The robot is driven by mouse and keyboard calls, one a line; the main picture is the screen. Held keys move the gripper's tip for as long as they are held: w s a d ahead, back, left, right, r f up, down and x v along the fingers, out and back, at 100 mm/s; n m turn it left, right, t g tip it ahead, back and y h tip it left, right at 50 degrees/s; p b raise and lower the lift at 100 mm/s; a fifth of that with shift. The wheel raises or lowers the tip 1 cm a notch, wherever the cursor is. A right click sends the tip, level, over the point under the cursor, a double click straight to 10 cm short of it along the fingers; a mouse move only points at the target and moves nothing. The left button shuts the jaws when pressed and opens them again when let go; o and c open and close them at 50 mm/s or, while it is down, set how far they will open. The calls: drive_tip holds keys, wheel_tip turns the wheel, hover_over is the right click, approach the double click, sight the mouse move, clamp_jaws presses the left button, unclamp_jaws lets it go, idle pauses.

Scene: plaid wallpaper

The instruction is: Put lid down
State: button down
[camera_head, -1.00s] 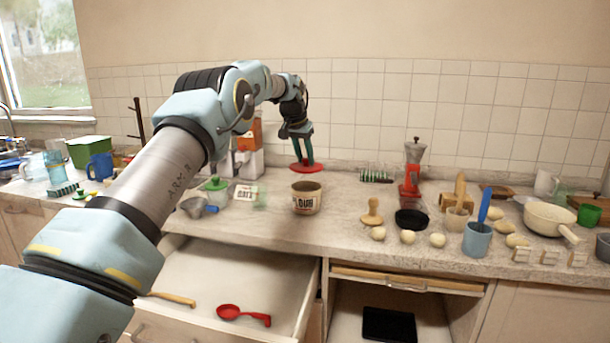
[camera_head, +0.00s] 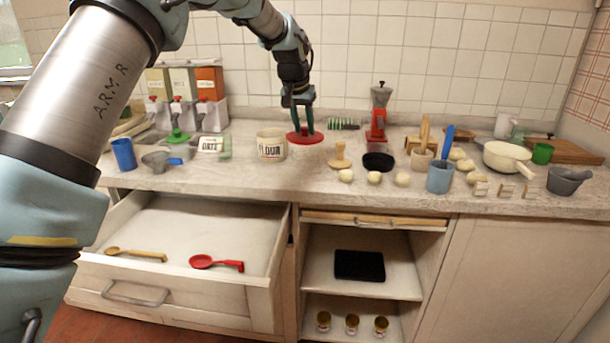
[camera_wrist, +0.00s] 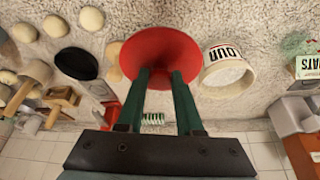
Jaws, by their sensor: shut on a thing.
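A red round lid (camera_head: 293,137) is in my gripper (camera_head: 304,130), over the back part of the counter, just right of the open flour jar (camera_head: 271,153). In the wrist view the lid (camera_wrist: 160,42) lies at the tips of my gripper (camera_wrist: 161,74), whose two green fingers are shut on its middle. The part between the fingertips is hidden. The flour jar (camera_wrist: 228,82) is beside the lid in that view. I cannot tell whether the lid touches the counter.
A red grinder (camera_head: 377,118) stands to the right of the lid. A wooden stamp (camera_head: 340,158) and several pale balls lie in front right. The oats container (camera_head: 211,147) is to the left. An open drawer (camera_head: 180,281) juts out below the counter.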

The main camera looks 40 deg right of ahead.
drive_tip(key=f+p, duration=0.1)
drive_tip(key=f, duration=0.2)
drive_tip(key=f+p, duration=0.1)
drive_tip(key=f, duration=0.2)
drive_tip(key=f+p, duration=0.1)
drive_tip(key=f, duration=0.2)
drive_tip(key=shift+s+f, duration=0.25)
drive_tip(key=shift+f, duration=0.3)
drive_tip(key=shift+f, duration=0.1)
drive_tip(key=shift+f, duration=0.15)
drive_tip(key=c, duration=0.6)
unclamp_jaws()
drive_tip(key=shift+o, duration=0.2)
